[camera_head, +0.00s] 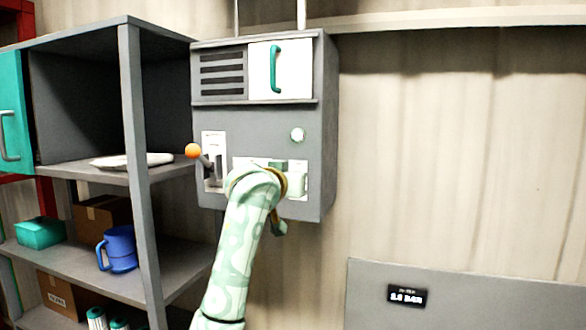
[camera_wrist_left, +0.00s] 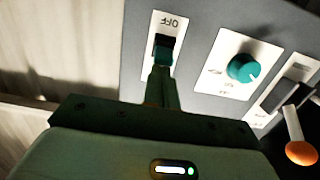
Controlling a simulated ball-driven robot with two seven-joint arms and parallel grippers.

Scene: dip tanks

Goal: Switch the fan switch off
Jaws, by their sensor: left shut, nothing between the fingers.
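The fan switch, a dark teal rocker (camera_wrist_left: 163,48) on a white plate, shows in the wrist view. The label "OFF" reads upside down beside it. Its plate (camera_head: 299,180) shows at the lower right of the grey control box in the head view, partly covered by my arm. My left gripper (camera_wrist_left: 161,76) is shut and empty, its fingertips at the rocker's near end; I cannot tell whether they touch. In the head view my left wrist hides most of the gripper. My right gripper is not in view.
A teal knob (camera_wrist_left: 243,67) sits beside the switch, then a lever with an orange ball (camera_head: 193,151). The grey box (camera_head: 258,120) has a white door (camera_head: 292,70) above. Shelves (camera_head: 135,170) with a blue mug (camera_head: 118,249) stand left.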

